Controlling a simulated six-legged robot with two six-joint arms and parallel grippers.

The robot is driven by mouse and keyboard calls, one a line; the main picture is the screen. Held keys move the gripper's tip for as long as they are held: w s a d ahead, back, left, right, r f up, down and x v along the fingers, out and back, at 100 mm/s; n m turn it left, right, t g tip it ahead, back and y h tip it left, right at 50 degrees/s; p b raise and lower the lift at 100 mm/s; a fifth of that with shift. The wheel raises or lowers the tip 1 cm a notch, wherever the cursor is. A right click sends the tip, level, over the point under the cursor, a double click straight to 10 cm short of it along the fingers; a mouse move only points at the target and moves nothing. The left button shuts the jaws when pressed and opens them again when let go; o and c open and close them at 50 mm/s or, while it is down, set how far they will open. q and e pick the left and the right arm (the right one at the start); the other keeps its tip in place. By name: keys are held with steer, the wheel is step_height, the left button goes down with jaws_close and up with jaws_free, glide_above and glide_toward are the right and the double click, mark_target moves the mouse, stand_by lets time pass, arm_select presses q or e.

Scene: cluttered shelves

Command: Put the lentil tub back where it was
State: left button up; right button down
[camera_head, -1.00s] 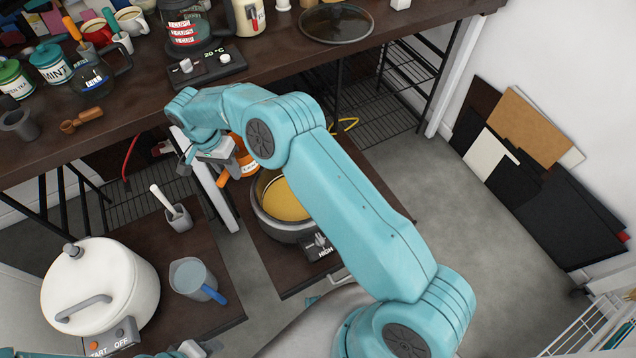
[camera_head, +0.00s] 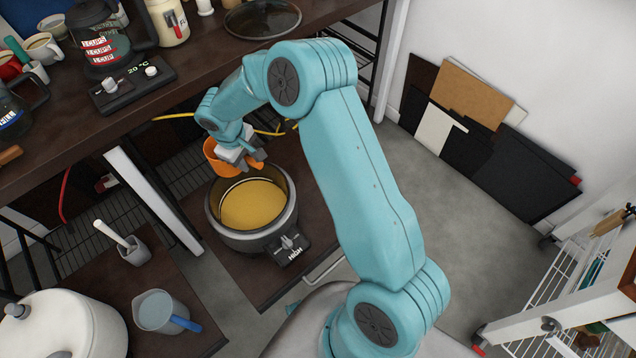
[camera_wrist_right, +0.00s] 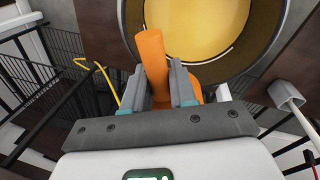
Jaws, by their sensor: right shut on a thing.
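The orange lentil tub (camera_head: 215,160) is in my right gripper (camera_head: 250,160), above the back rim of a dark round cooker (camera_head: 250,241). In the right wrist view, the orange handle (camera_wrist_right: 153,65) sits between the two grey fingers of the gripper (camera_wrist_right: 160,85), which are shut on it. The tub's body (camera_wrist_right: 193,89) is mostly hidden behind the fingers there. The inside of the tub does not show, so I cannot tell its contents. The cooker is open and holds a yellow filling (camera_head: 253,205). My left gripper is not in view.
A dark shelf top (camera_head: 60,150) with a scale (camera_head: 133,85), jars and mugs runs across the upper left. A white pot (camera_head: 60,325), a measuring jug (camera_head: 165,312) and a grey holder (camera_head: 133,255) stand at the lower left. Open floor (camera_head: 440,230) lies to the right.

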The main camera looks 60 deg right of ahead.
steer(key=s+d+m+b, duration=0.45)
steer(key=s+d, duration=1.05)
steer(key=d, duration=0.4)
steer(key=shift+n+g, duration=0.25)
steer(key=shift+g, duration=0.05)
steer(key=f+b, duration=0.1)
steer(key=f, duration=0.5)
steer(key=f+b, duration=0.2)
steer(key=f, duration=0.5)
steer(key=f+b, duration=0.1)
steer(key=f, duration=0.6)
steer(key=shift+s+a+f+b, duration=0.1)
steer(key=shift+s+f+b, duration=0.15)
steer(key=shift+b, duration=0.15)
steer(key=shift+r, duration=0.2)
steer(key=shift+f, duration=0.1)
steer(key=c, duration=1.3)
jaws_free()
steer(key=shift+f, duration=0.15)
steer(key=shift+c, duration=0.2)
steer(key=o, duration=0.4)
steer(key=shift+o, duration=0.2)
